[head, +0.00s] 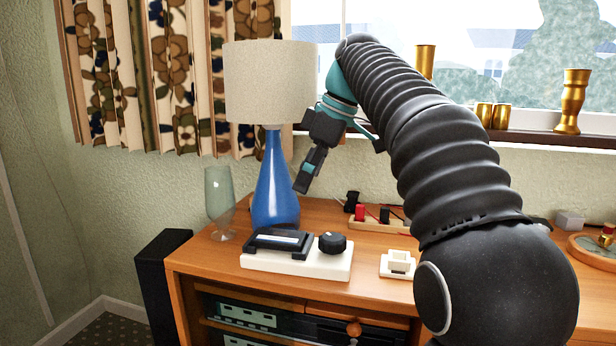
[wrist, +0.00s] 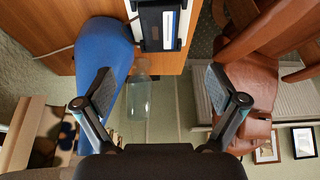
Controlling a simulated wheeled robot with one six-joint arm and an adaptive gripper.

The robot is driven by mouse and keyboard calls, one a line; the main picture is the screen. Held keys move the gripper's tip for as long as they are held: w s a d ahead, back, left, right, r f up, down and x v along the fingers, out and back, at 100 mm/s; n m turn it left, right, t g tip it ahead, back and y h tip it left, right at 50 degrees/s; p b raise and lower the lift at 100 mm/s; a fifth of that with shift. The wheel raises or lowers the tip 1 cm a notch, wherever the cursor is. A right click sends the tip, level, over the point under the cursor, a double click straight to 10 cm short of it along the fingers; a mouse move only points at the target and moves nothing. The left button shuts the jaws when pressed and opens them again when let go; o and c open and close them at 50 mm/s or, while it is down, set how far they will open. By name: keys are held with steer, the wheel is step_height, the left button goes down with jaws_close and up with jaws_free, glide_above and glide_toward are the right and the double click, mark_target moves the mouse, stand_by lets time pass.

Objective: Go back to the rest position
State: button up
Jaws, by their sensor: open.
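My gripper (head: 305,180) hangs from my raised, bent arm above the wooden cabinet, in front of the blue lamp's right side in the head view. In the wrist view its two fingers (wrist: 160,88) are spread wide, with nothing held between them. Below it on the cabinet sits a white base (head: 296,258) with a dark device and a black knob (head: 332,243). The base also shows at the top of the wrist view (wrist: 184,42).
The blue lamp (head: 275,190) stands close to my gripper, with a glass goblet (head: 219,200) to its left. A white switch (head: 398,264) and a wooden block with red and black parts (head: 372,225) are on the cabinet (head: 215,262). Brass vases (head: 572,100) stand on the sill.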

steer(key=s+d+f+m+t+h, duration=0.1)
steer(key=s+d+f+m, duration=0.2)
steer(key=s+f+m, duration=0.2)
steer(key=s+d+f+m+t+h, duration=0.1)
steer(key=s+d+f+m, duration=0.3)
steer(key=s+f, duration=0.7)
steer(key=s+d+f+m+t+h+p, duration=0.1)
steer(key=s+d+f+m, duration=0.3)
steer(key=s+f, duration=0.5)
steer(key=shift+s+m+t+h, duration=0.6)
steer(key=shift+s+m+h, duration=0.1)
steer(key=shift+s+m, duration=0.1)
